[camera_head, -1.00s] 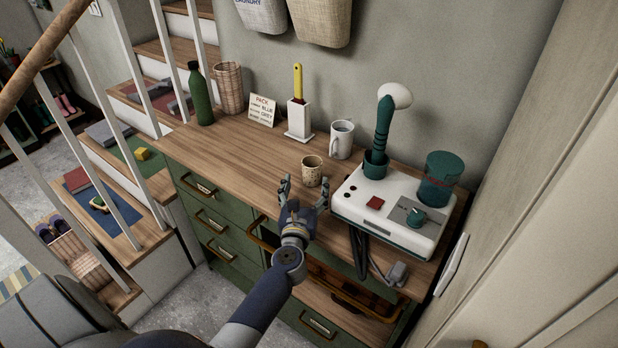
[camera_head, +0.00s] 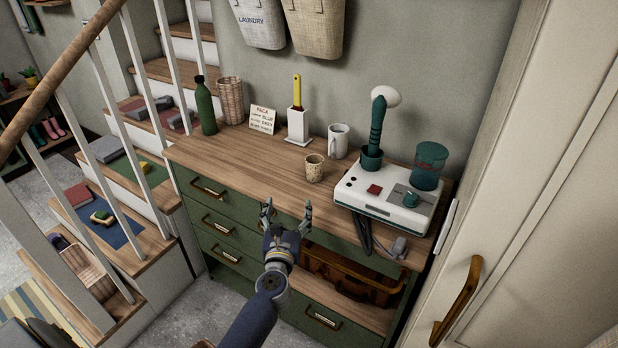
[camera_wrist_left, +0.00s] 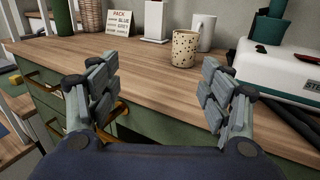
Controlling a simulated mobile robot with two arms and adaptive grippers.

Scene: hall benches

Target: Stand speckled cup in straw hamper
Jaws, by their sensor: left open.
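The speckled cup (camera_head: 314,168), small and cream with dark spots, stands upright on the wooden top near its front edge. It also shows in the left wrist view (camera_wrist_left: 185,48), ahead of and between the fingers. My left gripper (camera_head: 287,210) is open and empty at the dresser's front edge, short of the cup and not touching it. In the left wrist view its two fingers (camera_wrist_left: 160,95) are spread wide. A tall woven straw-coloured basket (camera_head: 231,101) stands at the back left of the top. Another woven basket (camera_head: 92,272) sits low on the stairs. I cannot tell which is the hamper.
On the dresser (camera_head: 235,152) stand a green bottle (camera_head: 206,108), a sign (camera_head: 262,119), a white holder (camera_head: 298,125), a white mug (camera_head: 338,141) and a white machine (camera_head: 388,200). Fabric bags (camera_head: 315,25) hang above. The top's left-middle is clear.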

